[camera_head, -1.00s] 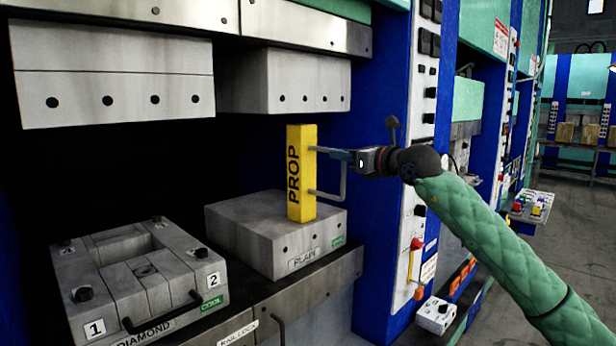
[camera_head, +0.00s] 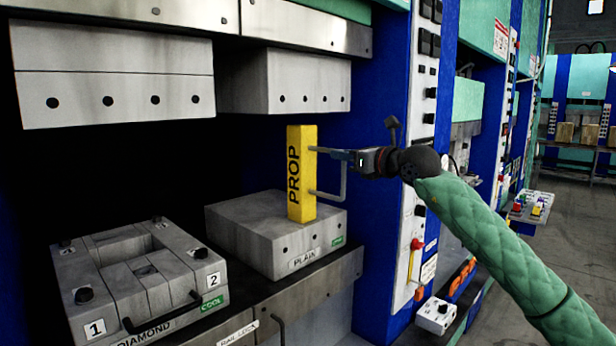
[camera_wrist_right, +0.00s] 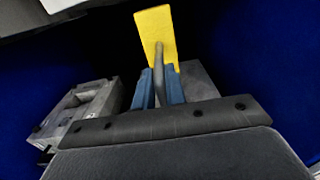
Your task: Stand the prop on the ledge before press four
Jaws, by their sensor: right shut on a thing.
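The prop (camera_head: 300,180) is an upright yellow block marked PROP with a grey side handle. In the head view its lower end overlaps the grey block labelled PLAIN (camera_head: 265,240); I cannot tell whether it touches it. My right gripper (camera_head: 335,155) comes from the right and is shut on the prop's handle. In the right wrist view the blue fingers (camera_wrist_right: 159,88) are on either side of the handle, with the yellow prop (camera_wrist_right: 156,35) beyond them. My left gripper is not in view. No press is clearly marked four.
A grey mould labelled DIAMOND (camera_head: 130,270) sits at the left on the same bed. Upper grey blocks (camera_head: 285,82) hang above. A blue press column with switches (camera_head: 420,150) stands close to my right arm. A small white control box (camera_head: 436,315) lies below.

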